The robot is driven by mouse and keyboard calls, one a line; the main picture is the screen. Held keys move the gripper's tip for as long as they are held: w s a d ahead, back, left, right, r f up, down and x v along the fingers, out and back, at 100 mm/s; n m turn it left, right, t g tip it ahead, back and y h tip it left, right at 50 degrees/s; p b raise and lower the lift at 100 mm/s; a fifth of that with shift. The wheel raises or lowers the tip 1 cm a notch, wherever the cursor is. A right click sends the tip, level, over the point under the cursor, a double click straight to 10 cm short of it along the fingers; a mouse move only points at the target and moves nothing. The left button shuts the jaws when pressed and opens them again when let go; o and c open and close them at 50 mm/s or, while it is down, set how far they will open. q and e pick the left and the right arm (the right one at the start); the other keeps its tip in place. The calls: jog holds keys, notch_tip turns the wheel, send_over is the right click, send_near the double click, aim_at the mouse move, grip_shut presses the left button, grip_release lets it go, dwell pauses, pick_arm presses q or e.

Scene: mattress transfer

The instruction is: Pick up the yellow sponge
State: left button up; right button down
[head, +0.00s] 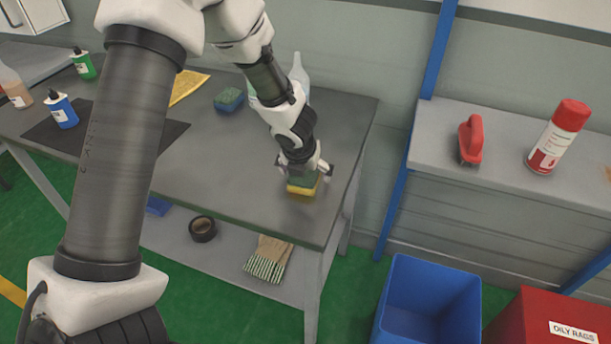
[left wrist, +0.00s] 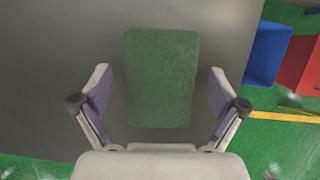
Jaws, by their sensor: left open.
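The yellow sponge (head: 303,187) lies on the grey table (head: 240,205) near its right end, with its green scouring side up. In the left wrist view the green top of the sponge (left wrist: 162,78) is between and ahead of the fingers. My left gripper (head: 305,172) is right above the sponge and open, with a finger on each side of it. In the left wrist view my left gripper (left wrist: 160,95) shows gaps between both fingers and the sponge. My right gripper is not in view.
Small bottles stand at the left. A blue bin (head: 428,300) and a red oily-rags bin (head: 545,318) stand on the floor at right.

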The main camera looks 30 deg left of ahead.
pick_arm(q)
jog(key=shift+f, duration=0.15)
jog(key=c, duration=0.8)
